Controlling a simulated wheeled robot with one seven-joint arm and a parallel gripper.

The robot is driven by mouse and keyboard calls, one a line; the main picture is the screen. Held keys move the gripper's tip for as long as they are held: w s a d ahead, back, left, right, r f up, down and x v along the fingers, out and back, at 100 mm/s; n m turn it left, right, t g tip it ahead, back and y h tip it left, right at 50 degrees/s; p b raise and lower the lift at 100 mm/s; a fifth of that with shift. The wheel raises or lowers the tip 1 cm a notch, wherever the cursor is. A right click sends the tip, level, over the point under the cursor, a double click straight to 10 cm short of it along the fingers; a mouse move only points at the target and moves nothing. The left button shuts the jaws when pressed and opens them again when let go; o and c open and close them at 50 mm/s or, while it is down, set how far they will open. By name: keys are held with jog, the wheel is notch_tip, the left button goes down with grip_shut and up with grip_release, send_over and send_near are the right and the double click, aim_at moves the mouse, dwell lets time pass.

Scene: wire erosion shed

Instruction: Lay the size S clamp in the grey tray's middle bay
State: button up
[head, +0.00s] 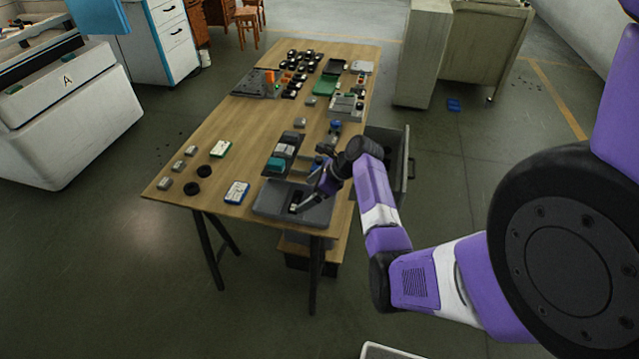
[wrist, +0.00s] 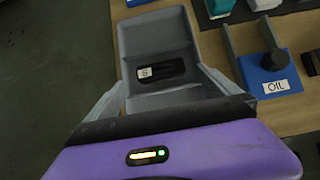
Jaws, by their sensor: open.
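The grey tray (head: 268,204) lies at the near end of the wooden table; it also shows in the wrist view (wrist: 133,36), its bays one behind another. The size S clamp (wrist: 172,70), dark with a white "S" label, lies flat in the tray's middle bay. In the head view it is a small dark shape (head: 295,197) in the tray. My gripper (head: 304,198) is over the tray. In the wrist view its pale fingers (wrist: 162,80) are spread wide on both sides of the clamp, with nothing held between them.
A blue block labelled "OIL" (wrist: 270,76) stands in a holder right of the tray. A blue-and-white box (head: 237,192) and black rings (head: 198,180) lie left of it. Teal and dark items (head: 276,163) stand behind. The far table end is crowded with small parts.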

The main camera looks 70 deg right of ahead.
jog(key=v, duration=0.8)
jog(key=a+f+n, duration=0.2)
jog(key=a, duration=0.1)
jog(key=a+f+n+h, duration=0.1)
jog(key=a+f, duration=0.2)
jog(key=a, duration=0.1)
jog(key=a+f+n+g, duration=0.1)
jog(key=a+f+n, duration=0.1)
jog(key=a+f, duration=0.1)
jog(key=shift+w+a+f+n+h, duration=0.1)
jog(key=shift+w+a+n+h, duration=0.1)
jog(key=shift+w+n+h, duration=0.15)
jog(key=s+a+f+n+h, duration=0.25)
jog(key=a+n, duration=0.55)
jog(key=a, duration=0.4)
jog(key=s+a+r+n+t, duration=0.4)
jog(key=s+a+r+n, duration=0.2)
jog(key=a+r+n, duration=0.35)
jog(key=s+a+r+n+t+y, duration=0.1)
jog(key=s+a+r+n+t, duration=0.1)
jog(key=a+r+n, duration=0.3)
jog(key=s+a+r+n+t+y, duration=0.2)
jog(key=s+a+r+n, duration=0.3)
jog(key=r, duration=0.5)
jog(key=shift+s+a+r+n+y, duration=0.2)
jog(key=shift+a+r+n+y, duration=0.15)
jog(key=shift+a+n, duration=0.5)
